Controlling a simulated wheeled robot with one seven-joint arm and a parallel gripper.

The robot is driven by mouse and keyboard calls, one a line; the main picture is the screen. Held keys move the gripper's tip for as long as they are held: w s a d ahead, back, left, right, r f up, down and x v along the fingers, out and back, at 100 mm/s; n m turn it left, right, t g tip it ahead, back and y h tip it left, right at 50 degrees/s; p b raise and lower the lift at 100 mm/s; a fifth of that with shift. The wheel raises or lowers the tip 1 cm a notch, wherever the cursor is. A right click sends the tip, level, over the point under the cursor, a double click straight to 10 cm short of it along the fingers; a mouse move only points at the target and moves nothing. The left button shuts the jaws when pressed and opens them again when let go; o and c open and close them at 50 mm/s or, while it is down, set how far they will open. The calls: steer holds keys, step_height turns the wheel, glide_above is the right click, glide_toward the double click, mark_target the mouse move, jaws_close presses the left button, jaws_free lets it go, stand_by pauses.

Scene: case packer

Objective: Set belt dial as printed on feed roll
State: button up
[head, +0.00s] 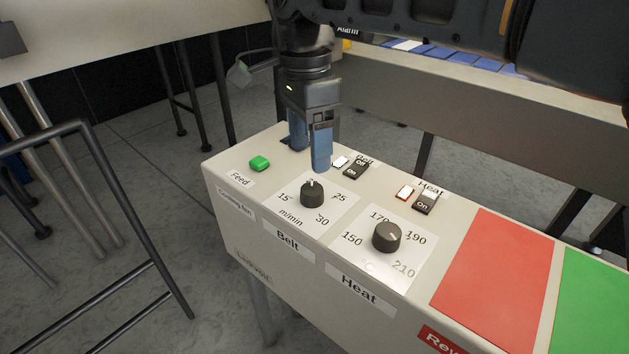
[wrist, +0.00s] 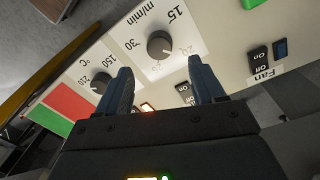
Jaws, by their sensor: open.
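The belt dial (head: 312,194) is a dark round knob on the sloped panel, on a white scale marked 15, 25 and 30 m/min. Its pale pointer mark faces the back of the panel, between 15 and 25. The knob also shows in the wrist view (wrist: 159,44), just beyond and between my fingertips. My gripper (head: 309,158) has blue fingers pointing down, apart and empty, above and behind the dial. They do not appear to touch it. In the wrist view, my open fingers (wrist: 160,66) frame the scale. No feed roll with readable print shows.
The heat dial (head: 386,237) is right of the belt dial. A belt switch (head: 355,169), heat switch (head: 425,203) and green Feed button (head: 259,163) stand close by. Red (head: 495,270) and green (head: 597,300) panels lie right. A fan switch (wrist: 258,54) shows in the wrist view.

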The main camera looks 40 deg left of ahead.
mark_target(310, 189)
step_height(310, 189, down, 8)
steer(key=shift+s+d+r+p, duration=0.15)
steer(key=shift+r+p, duration=0.1)
steer(key=shift+p, duration=0.1)
steer(key=shift+c, duration=0.4)
steer(key=c, duration=1)
